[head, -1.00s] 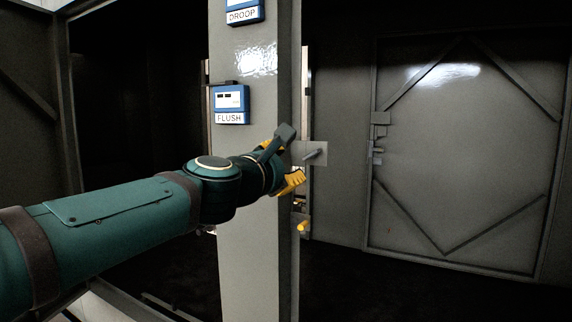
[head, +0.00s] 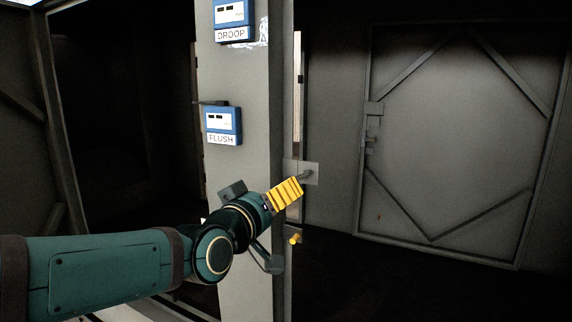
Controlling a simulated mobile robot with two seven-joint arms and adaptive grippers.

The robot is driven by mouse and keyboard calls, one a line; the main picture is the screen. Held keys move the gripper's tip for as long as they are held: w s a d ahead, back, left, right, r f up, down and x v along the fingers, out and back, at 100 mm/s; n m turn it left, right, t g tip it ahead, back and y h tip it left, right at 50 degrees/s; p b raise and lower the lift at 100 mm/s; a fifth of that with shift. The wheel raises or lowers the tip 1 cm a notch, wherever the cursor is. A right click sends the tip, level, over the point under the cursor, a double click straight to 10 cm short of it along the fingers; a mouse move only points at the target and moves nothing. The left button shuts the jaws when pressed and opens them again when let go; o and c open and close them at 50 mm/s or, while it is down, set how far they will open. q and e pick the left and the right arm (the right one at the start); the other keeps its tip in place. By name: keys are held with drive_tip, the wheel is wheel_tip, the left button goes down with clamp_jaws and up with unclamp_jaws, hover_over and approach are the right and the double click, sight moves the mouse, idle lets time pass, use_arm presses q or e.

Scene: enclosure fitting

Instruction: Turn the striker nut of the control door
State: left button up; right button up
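A grey post (head: 238,65) stands in the middle of the head view. A pale plate with a short grey pin, seemingly the striker (head: 308,174), is fixed at its right edge. My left gripper (head: 290,191) reaches in from the left, its yellow ribbed finger pad angled up and right, with its tip at or just in front of the pin. I cannot tell if it touches. Only one pad shows clearly, so its opening is hidden. The nut itself is not clearly distinguishable. A small yellow-tipped part (head: 294,239) sticks out below the plate. My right gripper is out of view.
Blue-framed boxes labelled DROOP (head: 233,16) and FLUSH (head: 222,124) are mounted on the post. A large grey braced door (head: 455,130) with a latch stands at the right. A dark opening lies left of the post.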

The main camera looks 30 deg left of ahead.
sight(301, 177)
use_arm(q)
drive_tip(key=w, duration=0.4)
drive_tip(key=w+p, duration=0.1)
drive_tip(key=w, duration=0.4)
drive_tip(key=w+p, duration=0.1)
drive_tip(key=w, duration=0.3)
drive_tip(key=shift+w+a, duration=0.35)
drive_tip(key=c, duration=1.2)
